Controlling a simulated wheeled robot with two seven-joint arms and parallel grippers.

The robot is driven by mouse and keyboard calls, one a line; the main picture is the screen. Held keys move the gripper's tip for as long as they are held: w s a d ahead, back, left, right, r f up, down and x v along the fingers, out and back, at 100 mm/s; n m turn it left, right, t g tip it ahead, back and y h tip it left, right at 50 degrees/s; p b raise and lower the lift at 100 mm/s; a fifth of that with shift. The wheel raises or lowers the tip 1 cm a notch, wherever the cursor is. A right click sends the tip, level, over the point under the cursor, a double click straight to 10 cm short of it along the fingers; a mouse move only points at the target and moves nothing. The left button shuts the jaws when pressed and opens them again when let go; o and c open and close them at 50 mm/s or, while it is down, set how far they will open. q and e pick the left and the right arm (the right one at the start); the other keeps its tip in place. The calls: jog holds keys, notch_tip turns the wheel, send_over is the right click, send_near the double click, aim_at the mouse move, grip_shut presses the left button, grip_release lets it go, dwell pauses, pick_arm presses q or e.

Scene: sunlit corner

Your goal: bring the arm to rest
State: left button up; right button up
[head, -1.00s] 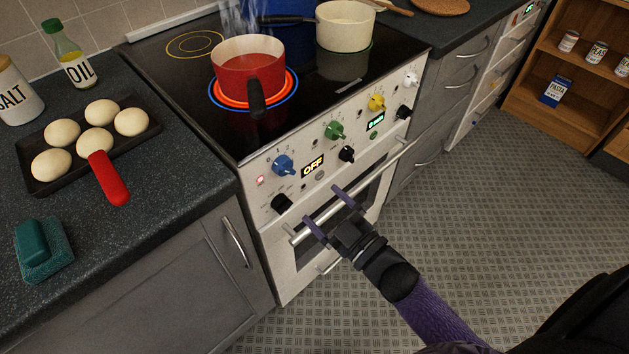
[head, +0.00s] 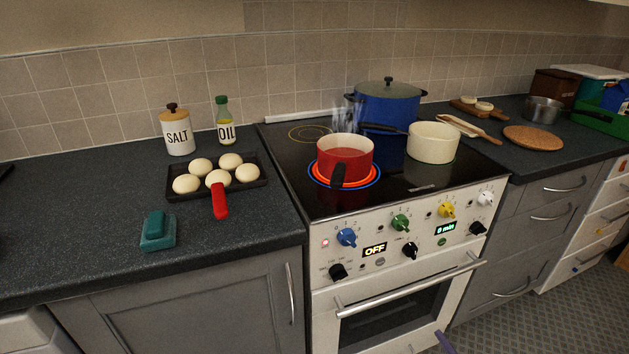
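Only a purple fingertip of my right gripper (head: 444,342) shows, at the bottom edge of the head view. It is in front of the lower part of the oven, below the right half of the oven handle (head: 410,287). The rest of that gripper and its arm is out of frame, so I cannot tell its opening or whether it touches anything. My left gripper is not in view.
The stove (head: 400,235) carries a steaming red pot (head: 345,160) on a glowing ring, a cream pan (head: 433,143) and a blue pot (head: 388,104). A bun tray (head: 258,184) with a red-handled tool stands left. Patterned floor (head: 510,325) is clear at lower right.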

jog(key=w+d+n+g+y, duration=0.1)
jog(key=d+n+g, duration=0.1)
jog(key=d+n, duration=0.25)
jog(key=s+d+f+m+g+h, duration=0.3)
jog(key=s+d+f+h, duration=0.15)
jog(key=d+f, duration=0.3)
jog(key=s+d+f+m+g+h, duration=0.35)
jog(key=s+d+f, duration=0.2)
jog(key=f, duration=0.35)
jog(key=s+d+f+m+g+h, duration=0.1)
jog(key=s+d+f+g+h, duration=0.2)
jog(key=s, duration=0.6)
jog(key=s+d+f+m+g, duration=0.2)
jog(key=s+d+g, duration=0.15)
jog(key=s, duration=0.45)
jog(key=s+d+f+m+g+h, duration=0.1)
jog(key=s+d+f+g+h, duration=0.2)
jog(key=s, duration=0.6)
jog(key=s+a+f+m+y, duration=0.1)
jog(key=a+f+y, duration=0.2)
jog(key=a, duration=0.8)
jog(key=s+a+f+y, duration=0.1)
jog(key=a+f, duration=0.3)
jog(key=a, duration=0.8)
jog(key=shift+a+m+y, duration=0.3)
jog(key=shift+m+y, duration=0.1)
jog(key=shift+y, duration=0.5)
jog(key=shift+w+d, duration=0.1)
jog(key=shift+c, duration=0.2)
